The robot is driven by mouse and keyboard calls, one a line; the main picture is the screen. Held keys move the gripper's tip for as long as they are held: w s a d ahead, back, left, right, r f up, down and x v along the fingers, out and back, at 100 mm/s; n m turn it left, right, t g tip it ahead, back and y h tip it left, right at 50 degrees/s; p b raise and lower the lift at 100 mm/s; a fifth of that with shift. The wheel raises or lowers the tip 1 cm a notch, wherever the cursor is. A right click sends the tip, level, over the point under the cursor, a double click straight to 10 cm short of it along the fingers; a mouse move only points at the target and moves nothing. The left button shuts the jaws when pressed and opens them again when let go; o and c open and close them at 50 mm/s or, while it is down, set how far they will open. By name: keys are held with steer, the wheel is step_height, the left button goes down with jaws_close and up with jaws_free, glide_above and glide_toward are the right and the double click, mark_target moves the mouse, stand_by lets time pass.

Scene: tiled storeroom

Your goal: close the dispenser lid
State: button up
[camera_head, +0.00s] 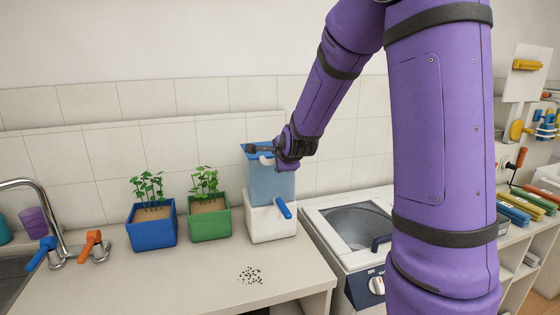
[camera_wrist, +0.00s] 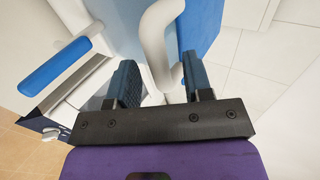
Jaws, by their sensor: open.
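The dispenser has a translucent blue container (camera_head: 268,182) on a white base (camera_head: 272,223), with a blue lever (camera_head: 284,208) at the front. Its blue lid (camera_head: 249,154) shows at the top, partly hidden by my gripper (camera_head: 262,149); I cannot tell its exact angle. In the wrist view, my gripper (camera_wrist: 162,82) is open, its two dark fingers apart. A white curved handle (camera_wrist: 158,38) reaches down between the fingers, beside a blue panel (camera_wrist: 202,25). I cannot tell whether the fingers touch it. The lever (camera_wrist: 55,66) lies to the left.
Blue (camera_head: 151,230) and green (camera_head: 209,222) planters with seedlings stand left of the dispenser. Dark specks (camera_head: 250,276) lie on the counter in front. A sink tap (camera_head: 45,205) is at far left; an appliance with a round basin (camera_head: 357,226) stands right, partly behind my arm.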

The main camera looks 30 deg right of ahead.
steer(key=v, duration=1)
steer(key=shift+s, duration=0.3)
steer(key=shift+a+r, duration=0.15)
steer(key=s+a+r+n+g+y, duration=0.1)
steer(key=s+a+n, duration=0.3)
steer(key=s+n, duration=0.3)
steer(key=s+a+r+n+g+y, duration=0.1)
steer(key=s+a+n+g, duration=0.1)
steer(key=s+n, duration=0.5)
steer(key=s+a+r+n+g+y, duration=0.1)
steer(key=s+a+n, duration=0.4)
steer(key=s, duration=0.6)
steer(key=shift+a+r+n+g, duration=0.4)
steer(key=shift+n+g, duration=0.2)
steer(key=shift+n, duration=0.5)
steer(key=shift+s, duration=0.15)
